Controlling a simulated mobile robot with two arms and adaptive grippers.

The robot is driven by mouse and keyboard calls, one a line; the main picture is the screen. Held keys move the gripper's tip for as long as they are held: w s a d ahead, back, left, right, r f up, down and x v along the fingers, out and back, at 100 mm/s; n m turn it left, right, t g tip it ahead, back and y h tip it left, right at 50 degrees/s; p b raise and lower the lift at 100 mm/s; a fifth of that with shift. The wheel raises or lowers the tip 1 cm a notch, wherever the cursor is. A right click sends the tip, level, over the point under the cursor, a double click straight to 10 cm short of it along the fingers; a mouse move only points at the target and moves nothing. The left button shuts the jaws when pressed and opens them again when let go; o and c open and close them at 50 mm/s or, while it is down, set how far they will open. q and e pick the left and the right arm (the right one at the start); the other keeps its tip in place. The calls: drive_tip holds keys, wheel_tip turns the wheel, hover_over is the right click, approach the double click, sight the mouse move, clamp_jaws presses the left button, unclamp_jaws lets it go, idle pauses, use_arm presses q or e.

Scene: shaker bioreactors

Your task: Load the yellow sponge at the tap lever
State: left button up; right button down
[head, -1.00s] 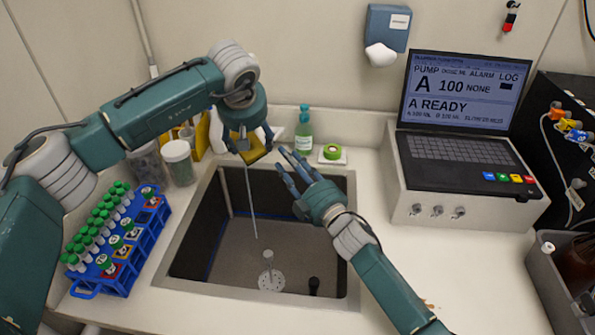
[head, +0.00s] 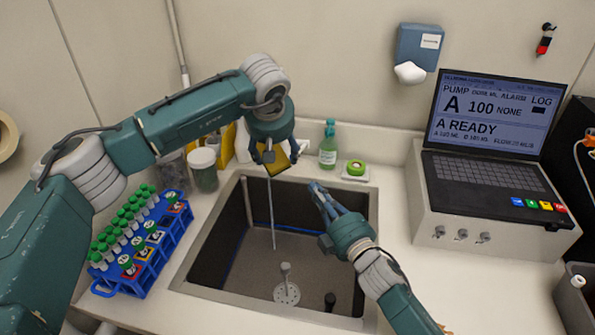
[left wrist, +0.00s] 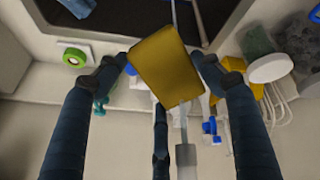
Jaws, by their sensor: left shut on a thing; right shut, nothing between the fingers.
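The yellow sponge (head: 279,164) is held over the back edge of the sink (head: 205,266). My left gripper (head: 272,154) is shut on it. In the left wrist view the sponge (left wrist: 165,68) sits tilted between the fingertips. A thin pale vertical line (head: 272,215) runs from below the sponge into the sink; I cannot tell whether it is water or a rod. A grey rod-like part (left wrist: 185,155) shows beside the sponge in the wrist view. The tap lever is not clearly visible behind the gripper. My right gripper (head: 316,190) is shut and empty over the sink's right back side.
A green bottle (head: 328,146) and a green tape roll (head: 356,168) stand right of the sponge, behind the sink. A lidded jar (head: 204,172) and a blue tube rack (head: 150,262) are at the left. A laptop (head: 488,170) is at the right.

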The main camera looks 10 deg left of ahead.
drive_tip(key=s+a+f+n+h, duration=0.2)
drive_tip(key=a+f+n+h, duration=0.35)
drive_tip(key=n, duration=0.85)
wheel_tip(320, 180, up, 2)
drive_tip(key=s+d+n+t+h, duration=0.3)
drive_tip(key=n+h, duration=0.1)
drive_tip(key=n, duration=0.5)
drive_tip(key=w+a+r, duration=0.2)
drive_tip(key=w+r, duration=0.2)
drive_tip(key=w, duration=0.6)
drive_tip(key=shift+w+a, duration=0.35)
drive_tip(key=shift+a, duration=0.05)
